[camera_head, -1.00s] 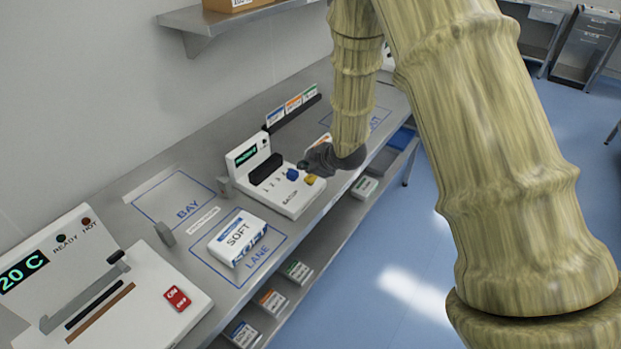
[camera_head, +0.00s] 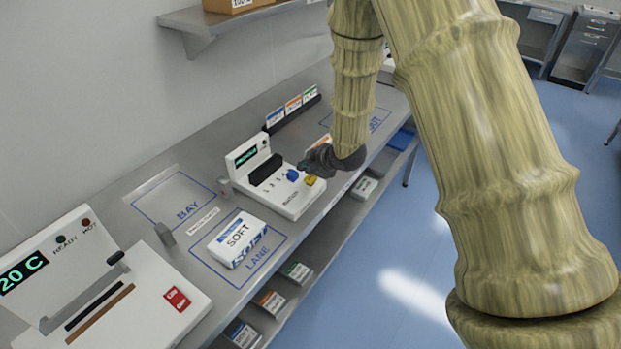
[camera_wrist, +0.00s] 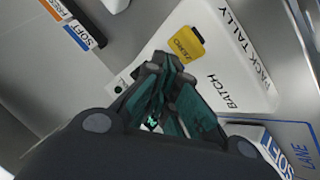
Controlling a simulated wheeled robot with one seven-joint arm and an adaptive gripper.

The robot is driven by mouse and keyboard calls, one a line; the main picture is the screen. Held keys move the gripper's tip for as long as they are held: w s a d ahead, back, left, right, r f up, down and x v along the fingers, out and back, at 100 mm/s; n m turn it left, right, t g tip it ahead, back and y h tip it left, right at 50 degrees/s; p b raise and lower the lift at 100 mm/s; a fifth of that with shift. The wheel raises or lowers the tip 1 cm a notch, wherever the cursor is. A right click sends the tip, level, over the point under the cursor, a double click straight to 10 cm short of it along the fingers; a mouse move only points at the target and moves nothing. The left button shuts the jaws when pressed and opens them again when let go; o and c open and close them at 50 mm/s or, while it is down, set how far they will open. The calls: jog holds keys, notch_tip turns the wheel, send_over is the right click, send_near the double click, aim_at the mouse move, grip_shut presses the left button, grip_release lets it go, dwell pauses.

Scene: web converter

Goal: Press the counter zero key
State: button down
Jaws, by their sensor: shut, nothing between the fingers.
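The counter (camera_head: 290,198) is a white sloped unit on the bench with a green display (camera_head: 246,157), a dark slot, a blue key (camera_head: 292,174) and a yellow key (camera_head: 311,180). In the wrist view the yellow key (camera_wrist: 187,44) reads ZERO, and the white housing (camera_wrist: 235,60) carries BATCH and PACK TALLY lettering. My gripper (camera_head: 303,165) is shut and empty, above the key end of the counter. In the wrist view its fingertips (camera_wrist: 161,62) appear just beside the ZERO key; contact cannot be told. The blue key is hidden there.
A SOFT pack (camera_head: 237,238) lies in the LANE outline near the counter. A white machine (camera_head: 150,295) with a 20 C display stands at the left. A card rack (camera_head: 292,112) is behind the counter. The BAY outline (camera_head: 175,200) is empty.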

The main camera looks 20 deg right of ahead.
aim_at(308, 180)
jog(key=shift+f, duration=0.15)
jog(key=shift+f+b, duration=0.3)
jog(key=shift+f+b, duration=0.55)
jog(key=shift+f, duration=0.25)
dwell(1.3)
jog(key=shift+r, duration=0.15)
dwell(0.3)
jog(key=shift+r+p, duration=0.85)
jog(key=shift+r, duration=0.25)
jog(key=shift+r+p, duration=1.7)
jog(key=shift+r, duration=0.8)
